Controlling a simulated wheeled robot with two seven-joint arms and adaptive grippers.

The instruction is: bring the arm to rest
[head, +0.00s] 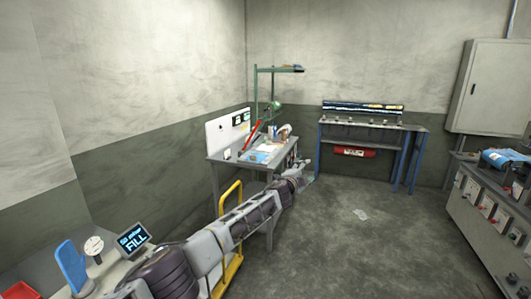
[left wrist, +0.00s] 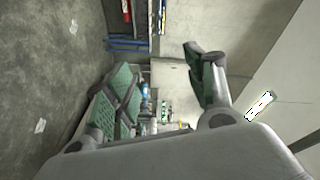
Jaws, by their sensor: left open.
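My left arm reaches out from the lower left of the head view. Its left gripper (head: 303,178) is at the far end, in front of the right side of the workbench (head: 222,163). In the left wrist view the gripper (left wrist: 161,68) shows two green-padded fingers spread wide apart, with nothing between them. Small bench items show beyond the fingers in that view. My right gripper is in neither view.
A yellow hand truck frame (head: 236,252) stands beside my left arm. A blue-legged table (head: 361,126) stands at the back wall. A grey cabinet (head: 478,232) lines the right side.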

